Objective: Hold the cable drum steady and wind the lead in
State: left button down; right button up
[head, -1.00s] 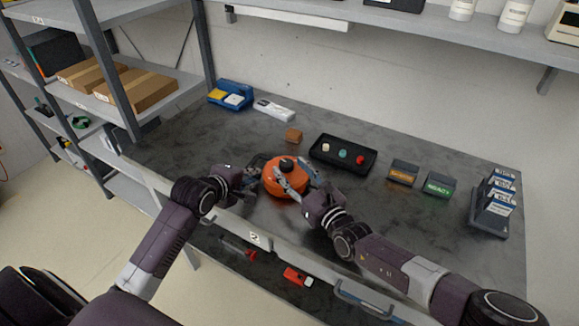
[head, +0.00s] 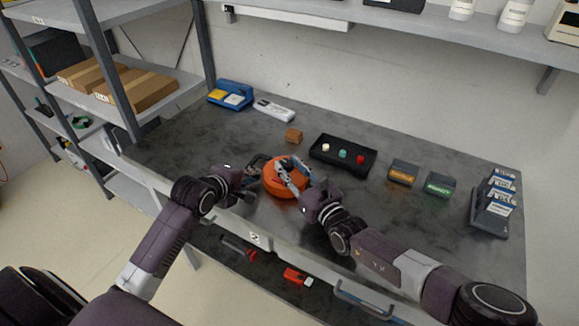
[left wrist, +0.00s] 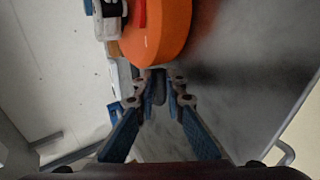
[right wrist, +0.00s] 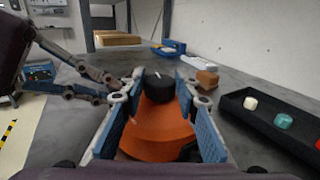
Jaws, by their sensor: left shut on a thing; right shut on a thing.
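The cable drum (head: 279,189) is a round orange body lying flat near the bench's front edge. It fills the top of the left wrist view (left wrist: 158,38). My left gripper (head: 250,176) is shut on a dark handle (left wrist: 158,86) at the drum's left side. My right gripper (head: 289,172) reaches over the drum's top. In the right wrist view its fingers are on either side of a black knob (right wrist: 159,88) on the drum, closed on it. The fingers partly hide the knob in the head view. I cannot make out the lead.
A black tray (head: 342,168) with small coloured pieces and an orange-brown block (head: 293,135) lie behind the drum. Two small labelled boxes (head: 403,173) (head: 439,186) and a dark rack (head: 489,216) stand to the right. Bare bench (head: 215,135) shows behind left.

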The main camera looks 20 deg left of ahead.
jog(key=shift+s+a, duration=0.1)
jog(key=shift+s+m+t, duration=0.1)
jog(key=shift+m+t, duration=0.2)
jog(key=shift+a+m+t+h, duration=0.15)
jog(key=shift+m+t+h, duration=0.15)
jog(key=shift+t+h, duration=0.15)
jog(key=shift+h, duration=0.25)
jog(key=shift+s+a+r+m+t+h, duration=0.15)
jog(key=shift+m+t+h, duration=0.15)
jog(key=shift+m+t, duration=0.25)
jog(key=shift+m+t+h, duration=0.35)
jog(key=shift+t+h, duration=0.15)
jog(key=shift+h, duration=0.1)
